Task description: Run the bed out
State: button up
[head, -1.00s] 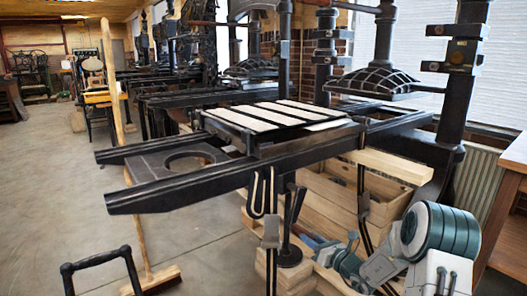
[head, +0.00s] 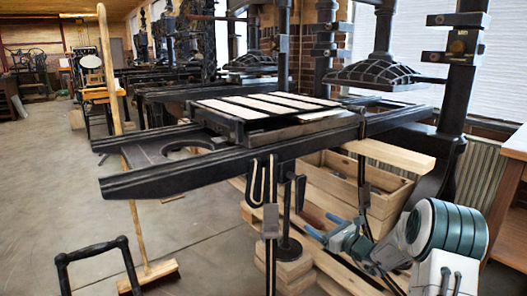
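The press bed (head: 268,107), a dark flat carriage with pale strips on top, sits on two long black rails (head: 240,165) in front of the press. The rails stick out bare to the left of it. The dark domed platen (head: 385,75) hangs to the right, and the bed is not under it. Below the rails are a black looped bar (head: 257,182) and a dark paddle-like piece (head: 300,192). My gripper (head: 322,224), teal and small in view, is low at the right below the rails. Its two fingers look apart, with nothing seen between them, and it appears clear of the bed.
A wooden crate (head: 350,185) and pallet lie under the press, close around my gripper. A pale board (head: 388,154) juts out above the crate. A broom (head: 115,120) stands at left, beside a black tubular frame (head: 92,255).

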jog(key=shift+a, duration=0.25)
jog(key=shift+s, duration=0.15)
jog(key=v, duration=0.8)
jog(key=shift+s+d+p, duration=0.25)
jog(key=shift+s+p, duration=0.05)
jog(key=shift+p, duration=0.1)
jog(key=s+a+r+n+g+p, duration=1.2)
jog(key=s+a+r+n+p, duration=0.4)
jog(key=r, duration=0.4)
jog(key=s+d+r+n+h+p, duration=0.3)
jog(key=s+r+n+h+p, duration=0.2)
jog(key=s+r+p, duration=0.3)
jog(key=s+d+r+n+h+p, duration=0.4)
jog(key=s+r+n+p, duration=0.3)
jog(key=s+r+p, duration=0.2)
notch_tip(320, 180, up, 2)
jog(key=shift+s+r+h, duration=0.15)
jog(key=shift+s+h, duration=0.5)
jog(key=shift+h, duration=0.15)
